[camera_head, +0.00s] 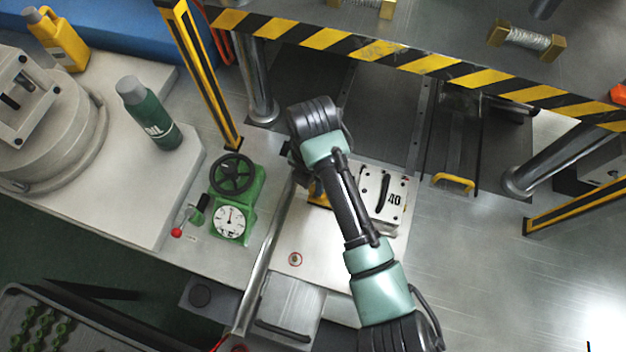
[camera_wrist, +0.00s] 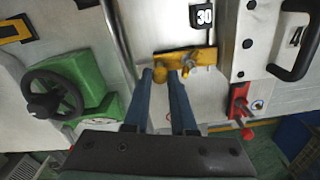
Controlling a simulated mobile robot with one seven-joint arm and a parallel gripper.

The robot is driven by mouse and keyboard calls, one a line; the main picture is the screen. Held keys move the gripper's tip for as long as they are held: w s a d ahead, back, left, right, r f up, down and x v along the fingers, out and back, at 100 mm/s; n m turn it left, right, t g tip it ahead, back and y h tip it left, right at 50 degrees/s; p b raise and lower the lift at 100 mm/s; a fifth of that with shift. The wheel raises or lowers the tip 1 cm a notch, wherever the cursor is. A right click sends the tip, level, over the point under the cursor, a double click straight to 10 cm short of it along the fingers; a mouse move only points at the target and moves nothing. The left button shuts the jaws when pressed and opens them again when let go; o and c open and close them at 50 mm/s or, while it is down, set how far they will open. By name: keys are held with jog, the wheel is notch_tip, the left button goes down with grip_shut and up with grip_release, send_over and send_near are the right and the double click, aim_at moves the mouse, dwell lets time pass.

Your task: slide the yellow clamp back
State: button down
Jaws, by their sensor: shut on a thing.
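The yellow clamp (camera_wrist: 198,55) is a flat brass-coloured bar with rounded knobs, lying across a white plate in the wrist view. In the head view only a bit of the clamp (camera_head: 317,196) shows, to the left of my arm. My gripper (camera_wrist: 160,74) has two blue fingers reaching up to the clamp. They are shut on a knob at its left end. In the head view my arm hides the fingers.
A metal rail (camera_wrist: 118,45) runs just left of the clamp. A green valve with a black handwheel (camera_head: 233,174) and gauge stands farther left. A white block marked 40 (camera_head: 372,208) with a black handle is to the right. A striped beam (camera_head: 365,48) crosses above.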

dwell(0.9)
jog(key=shift+w+a, duration=0.3)
jog(key=shift+a, duration=0.5)
jog(key=shift+w+a, duration=0.3)
jog(key=shift+a, duration=0.5)
jog(key=shift+r, duration=0.1)
jog(key=c, duration=0.7)
grip_release()
jog(key=shift+a, duration=0.1)
jog(key=shift+c, duration=0.2)
notch_tip(320, 180, up, 13)
jog(key=shift+p, duration=0.4)
